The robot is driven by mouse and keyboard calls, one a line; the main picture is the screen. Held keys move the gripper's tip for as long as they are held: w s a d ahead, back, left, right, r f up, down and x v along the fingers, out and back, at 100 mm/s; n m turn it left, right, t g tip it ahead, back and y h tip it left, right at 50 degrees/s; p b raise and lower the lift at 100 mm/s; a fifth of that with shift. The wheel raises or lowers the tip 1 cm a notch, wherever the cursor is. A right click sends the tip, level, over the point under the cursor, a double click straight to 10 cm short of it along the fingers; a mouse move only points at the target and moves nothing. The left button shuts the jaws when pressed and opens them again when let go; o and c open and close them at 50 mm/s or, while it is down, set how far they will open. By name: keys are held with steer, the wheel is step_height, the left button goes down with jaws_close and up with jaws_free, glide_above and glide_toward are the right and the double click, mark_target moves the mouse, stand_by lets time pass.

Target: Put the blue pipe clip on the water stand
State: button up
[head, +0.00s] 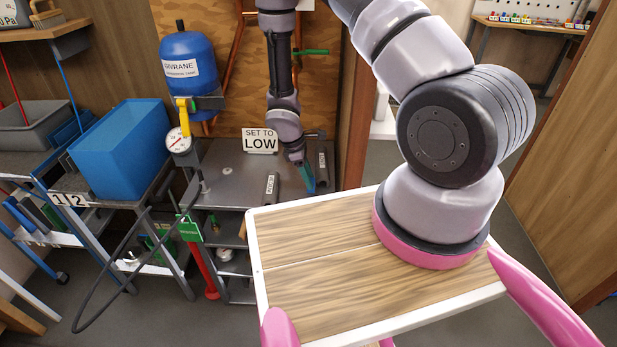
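My gripper (304,168) is at the end of my arm, low over the dark bench (225,185), beside the "SET TO LOW" sign. A narrow teal-blue piece (308,180) shows at its tip; I cannot tell whether this is the blue pipe clip or a part of the gripper. The fingers are too small to show whether they are open or shut. Two black labelled blocks are on the bench, one left of the tip (271,188) and one right of it (322,168). Their labels are unreadable, so I cannot tell which thing is the water stand.
The "SET TO LOW" sign (260,140) stands behind the bench. A blue tank (188,62) and a gauge (178,141) are at the back left. A blue bin (122,145) stands farther left. My wood-topped tray (330,295) is in front. A dark hose (110,265) loops to the floor.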

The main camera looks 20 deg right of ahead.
steer(key=v, duration=1.2)
steer(key=shift+s, duration=0.1)
